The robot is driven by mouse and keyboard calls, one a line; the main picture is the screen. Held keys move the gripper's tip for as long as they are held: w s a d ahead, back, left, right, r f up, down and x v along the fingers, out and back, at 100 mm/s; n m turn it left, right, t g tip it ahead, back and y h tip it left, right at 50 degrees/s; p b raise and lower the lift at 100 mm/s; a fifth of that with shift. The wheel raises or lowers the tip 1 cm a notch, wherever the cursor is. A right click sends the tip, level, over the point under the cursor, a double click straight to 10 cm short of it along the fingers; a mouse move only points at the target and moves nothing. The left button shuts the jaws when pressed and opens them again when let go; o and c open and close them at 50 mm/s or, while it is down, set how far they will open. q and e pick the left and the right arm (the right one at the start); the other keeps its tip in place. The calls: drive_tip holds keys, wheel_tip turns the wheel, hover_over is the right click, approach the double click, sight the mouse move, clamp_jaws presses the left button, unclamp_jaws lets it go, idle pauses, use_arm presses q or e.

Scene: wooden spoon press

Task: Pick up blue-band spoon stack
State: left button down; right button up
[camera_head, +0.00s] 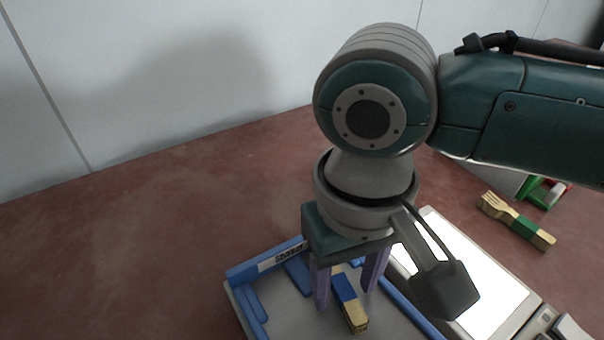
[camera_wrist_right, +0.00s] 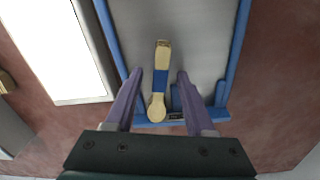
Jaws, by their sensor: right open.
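The blue-band spoon stack (camera_head: 350,302) is pale wood with a blue band and lies in a blue-rimmed grey tray (camera_head: 240,300). In the right wrist view the spoon stack (camera_wrist_right: 160,82) has its round bowl end near the tray's blue end wall. My right gripper (camera_head: 344,296) points down over the tray, its purple fingers open on either side of the stack. In the wrist view the right gripper (camera_wrist_right: 154,78) also shows a finger to each side of the stack, with gaps. My left gripper is not in view.
A bright white panel (camera_head: 480,290) lies right of the tray. A wooden fork stack with a green band (camera_head: 518,222) lies on the reddish table (camera_head: 130,250) beyond it, near a green holder (camera_head: 545,190). The table's left side is clear.

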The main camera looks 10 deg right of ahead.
clamp_jaws()
idle(0.3)
idle(0.4)
drive_tip(key=shift+r, duration=0.15)
